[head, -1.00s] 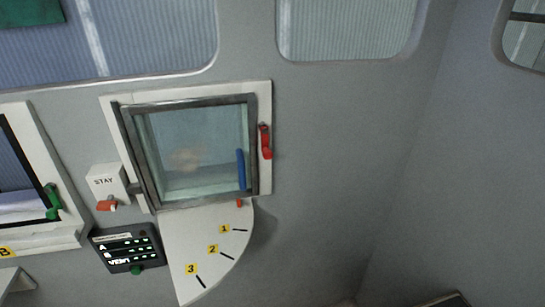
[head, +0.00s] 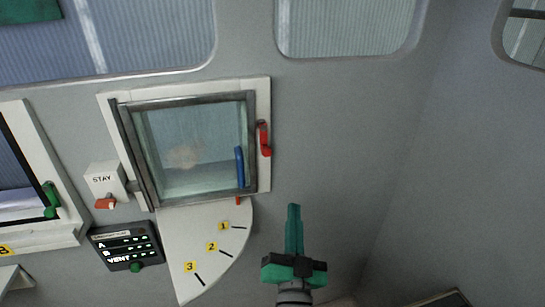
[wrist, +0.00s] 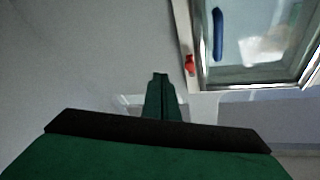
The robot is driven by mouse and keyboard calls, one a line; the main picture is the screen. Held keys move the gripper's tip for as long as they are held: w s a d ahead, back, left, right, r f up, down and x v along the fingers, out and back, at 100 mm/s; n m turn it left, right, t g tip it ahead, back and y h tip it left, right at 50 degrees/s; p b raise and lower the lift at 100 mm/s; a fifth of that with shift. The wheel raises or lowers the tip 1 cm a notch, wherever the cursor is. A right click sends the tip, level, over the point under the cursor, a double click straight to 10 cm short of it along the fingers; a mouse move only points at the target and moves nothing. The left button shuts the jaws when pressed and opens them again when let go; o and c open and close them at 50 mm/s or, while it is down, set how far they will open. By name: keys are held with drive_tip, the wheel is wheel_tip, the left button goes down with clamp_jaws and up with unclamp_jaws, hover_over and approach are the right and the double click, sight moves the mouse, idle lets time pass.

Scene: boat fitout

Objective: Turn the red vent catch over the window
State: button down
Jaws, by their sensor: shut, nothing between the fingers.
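The red vent catch (head: 264,138) is on the right side of the white window frame in the head view, with its long part running up and down. The wrist view shows a small red part, seemingly this catch (wrist: 190,64), on the frame's edge. The window (head: 185,145) has a grey-framed pane with a blue handle (head: 240,167) near its right edge. My green gripper (head: 294,207) points upward, below and right of the catch, apart from it. Its fingers (wrist: 160,75) are together and empty in the wrist view.
A white quarter-circle plate (head: 200,240) marked 1, 2, 3 lies under the window. A STAY box (head: 105,181) and a dark VENT panel (head: 127,246) are left of it. Another window with a green catch (head: 50,199) is farther left. The wall right of the catch is bare.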

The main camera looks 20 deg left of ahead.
sight(265, 140)
drive_tip(key=a+r+y, duration=0.1)
drive_tip(key=r, duration=0.3)
drive_tip(key=w+a+r+n+y, duration=0.1)
drive_tip(key=a+r, duration=0.1)
drive_tip(key=r, duration=0.3)
drive_tip(key=shift+w+a+r+y, duration=0.25)
drive_tip(key=shift+y, duration=0.15)
drive_tip(key=w+a, duration=0.5)
drive_tip(key=w, duration=0.3)
drive_tip(key=shift+a, duration=0.15)
idle(0.3)
